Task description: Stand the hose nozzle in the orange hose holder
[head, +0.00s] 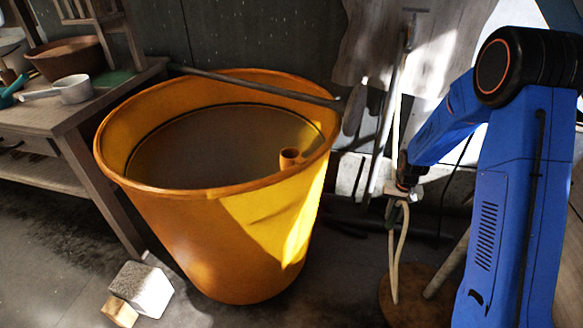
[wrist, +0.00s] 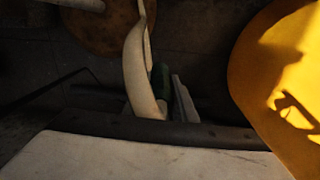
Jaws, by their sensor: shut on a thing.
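The orange hose holder (head: 290,158) is a small open cup on the inner right wall of a big orange tub (head: 250,235). The pale hose (head: 398,255) hangs below my gripper in a loop towards the floor. In the wrist view the pale hose (wrist: 140,65) runs up the middle, and the tub (wrist: 280,75) is at the right.
A grey pole (head: 250,87) lies across the tub's back rim. A wooden table (head: 95,105) with bowls and a white dipper (head: 73,90) stands at the left. Pale blocks (head: 140,288) lie on the floor in front. Rods and boards lean on the wall behind my gripper.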

